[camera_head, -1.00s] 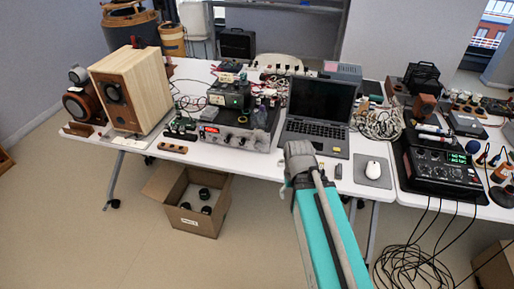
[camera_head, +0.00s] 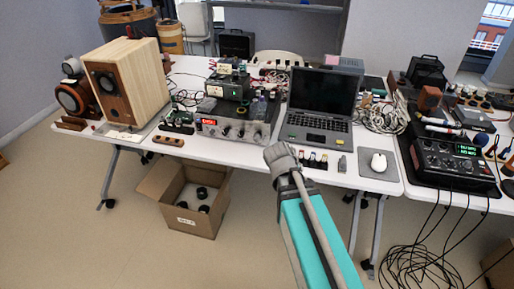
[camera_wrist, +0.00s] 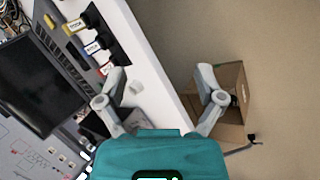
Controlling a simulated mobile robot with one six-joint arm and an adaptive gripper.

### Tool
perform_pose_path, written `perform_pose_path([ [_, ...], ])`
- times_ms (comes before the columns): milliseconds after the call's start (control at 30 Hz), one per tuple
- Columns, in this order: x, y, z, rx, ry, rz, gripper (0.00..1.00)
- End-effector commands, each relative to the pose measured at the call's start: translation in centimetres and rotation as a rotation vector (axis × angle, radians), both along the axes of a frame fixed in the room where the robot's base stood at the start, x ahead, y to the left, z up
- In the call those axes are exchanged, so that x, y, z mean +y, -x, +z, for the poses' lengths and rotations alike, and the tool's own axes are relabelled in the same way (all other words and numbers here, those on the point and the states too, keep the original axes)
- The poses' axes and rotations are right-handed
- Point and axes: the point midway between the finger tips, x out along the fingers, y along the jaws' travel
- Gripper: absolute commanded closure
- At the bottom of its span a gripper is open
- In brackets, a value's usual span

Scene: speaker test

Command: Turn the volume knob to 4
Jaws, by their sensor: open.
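An amplifier (camera_head: 225,133) with a red-lit display and several small knobs on its front panel stands on the table, left of the laptop. Which knob is the volume knob, and its setting, are too small to read. My gripper (camera_wrist: 161,80) is open and empty in the wrist view, its two fingers wide apart over the table's front edge. In the head view only my grey and teal arm shows, ending in front of the table edge, right of the amplifier; the fingers cannot be made out there.
The laptop (camera_head: 320,105) stands open, also seen in the wrist view (camera_wrist: 35,85). Small labelled black items (camera_wrist: 95,46) lie before it. A wooden speaker (camera_head: 125,80) stands left, a mouse (camera_head: 378,162) right. A cardboard box (camera_head: 185,215) is on the floor. Cables crowd the table.

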Motion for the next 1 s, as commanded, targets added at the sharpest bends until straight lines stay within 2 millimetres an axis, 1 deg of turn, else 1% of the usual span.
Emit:
perform_pose_path([
  [33, 0.2, -1.0, -1.4, -0.006, 0.063, 0.071, 0.13],
  [267, 0.8, -4.8, -2.7, -0.005, 0.376, 0.392, 0.13],
  [467, 2.5, -8.0, -3.3, 0.027, 0.675, 0.656, 0.13],
  [667, 5.3, -10.7, -3.8, 0.092, 0.998, 0.898, 0.13],
  [800, 7.9, -12.4, -4.1, 0.154, 1.237, 1.051, 0.13],
  [1000, 11.9, -14.1, -4.6, 0.265, 1.567, 1.222, 0.13],
])
